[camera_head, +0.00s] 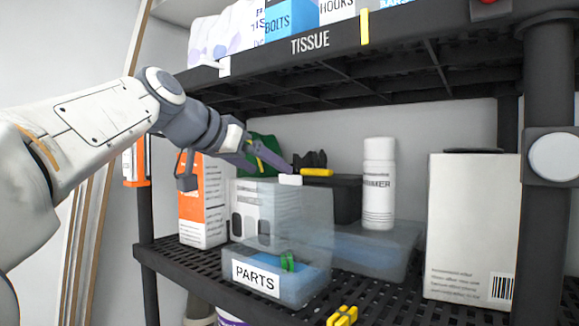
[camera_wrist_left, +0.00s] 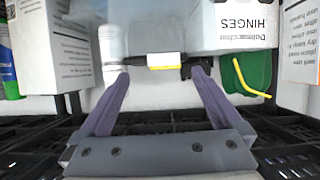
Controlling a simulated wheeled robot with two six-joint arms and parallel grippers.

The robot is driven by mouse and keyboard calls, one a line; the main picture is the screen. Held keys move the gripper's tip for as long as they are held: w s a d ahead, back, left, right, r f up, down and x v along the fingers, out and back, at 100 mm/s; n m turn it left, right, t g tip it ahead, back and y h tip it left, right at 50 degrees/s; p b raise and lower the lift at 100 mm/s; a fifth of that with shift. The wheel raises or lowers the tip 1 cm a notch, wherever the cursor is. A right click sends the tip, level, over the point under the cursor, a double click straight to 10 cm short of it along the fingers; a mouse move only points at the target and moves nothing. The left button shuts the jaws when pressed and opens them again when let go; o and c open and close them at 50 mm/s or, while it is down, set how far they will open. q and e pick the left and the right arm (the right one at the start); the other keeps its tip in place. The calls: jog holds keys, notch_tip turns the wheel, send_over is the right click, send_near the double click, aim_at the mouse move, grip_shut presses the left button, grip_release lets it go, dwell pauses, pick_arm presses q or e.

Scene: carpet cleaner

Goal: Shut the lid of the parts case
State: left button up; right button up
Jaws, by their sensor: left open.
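The parts case (camera_head: 256,275) is a translucent bluish bin with a white PARTS label, on the black slatted shelf. Its clear lid (camera_head: 313,215) appears to stand raised above the bin, with a small white tab (camera_head: 290,179) at its top edge. A green item (camera_head: 288,262) shows inside the bin. My left gripper (camera_head: 284,166) reaches in from the left, close to the tab at the top of the lid; I cannot tell if they touch. In the left wrist view its purple fingers (camera_wrist_left: 163,74) are apart, with nothing clearly held between them. My right gripper is out of view.
A white spray can (camera_head: 379,185) stands behind to the right, near another translucent bin (camera_head: 385,250). A large white box (camera_head: 470,230) stands on the right. An orange-and-white box (camera_head: 203,205) stands left. The upper shelf (camera_head: 330,75) hangs over the arm.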

pick_arm(q)
jog(key=r, duration=0.1)
jog(key=p, duration=0.4)
send_over(292, 208)
notch_tip(292, 208, down, 4)
jog(key=shift+s+a+r, duration=0.1)
jog(key=shift+a+r, duration=0.05)
jog(key=shift+r, duration=0.1)
grip_shut()
